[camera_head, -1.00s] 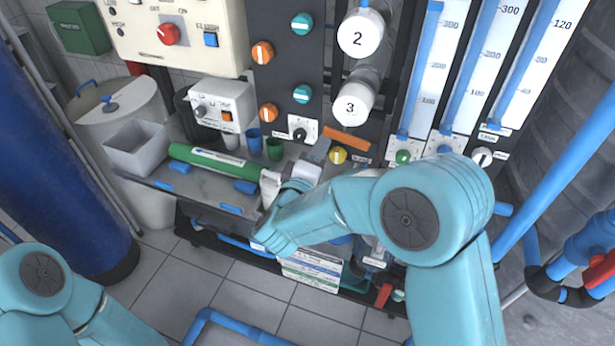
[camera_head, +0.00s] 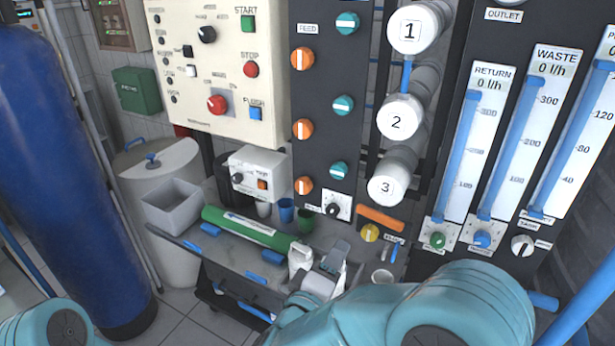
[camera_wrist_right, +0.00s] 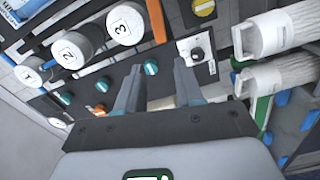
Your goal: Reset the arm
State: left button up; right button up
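My right arm comes in from the bottom right of the head view. Its gripper (camera_head: 337,258) is over the right part of the grey bench, seen from behind and small. In the right wrist view the two grey fingers (camera_wrist_right: 158,85) stand apart with nothing between them, so the gripper is open and empty. They point towards the dark panel with its knobs. Only a link of my left arm shows at the bottom left of the head view; the left gripper is out of the picture.
The bench holds a grey bin (camera_head: 171,212), a green cylinder (camera_head: 245,228), a blue cup (camera_head: 286,211) and a green cup (camera_head: 305,220). Behind are the control box (camera_head: 222,75), white numbered housings (camera_head: 400,118) and flow meters (camera_head: 470,150). White ribbed cylinders (camera_wrist_right: 290,78) lie right of the fingers.

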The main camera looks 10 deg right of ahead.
notch_tip(320, 180, down, 24)
jog(key=s+d+m+g+y, duration=0.2)
jog(key=m+g+y, duration=0.25)
jog(key=y, duration=0.45)
jog(key=s+f+m+g+y, duration=0.2)
jog(key=s+f+g, duration=0.3)
jog(key=s, duration=0.5)
jog(key=s+f+m+g+y, duration=0.3)
jog(key=s+f+m+g, duration=0.1)
jog(key=s, duration=0.7)
jog(key=shift+a+f+g+p, duration=0.2)
jog(key=shift+f+g+p, duration=0.25)
jog(key=shift+f, duration=0.45)
jog(key=shift+m, duration=0.25)
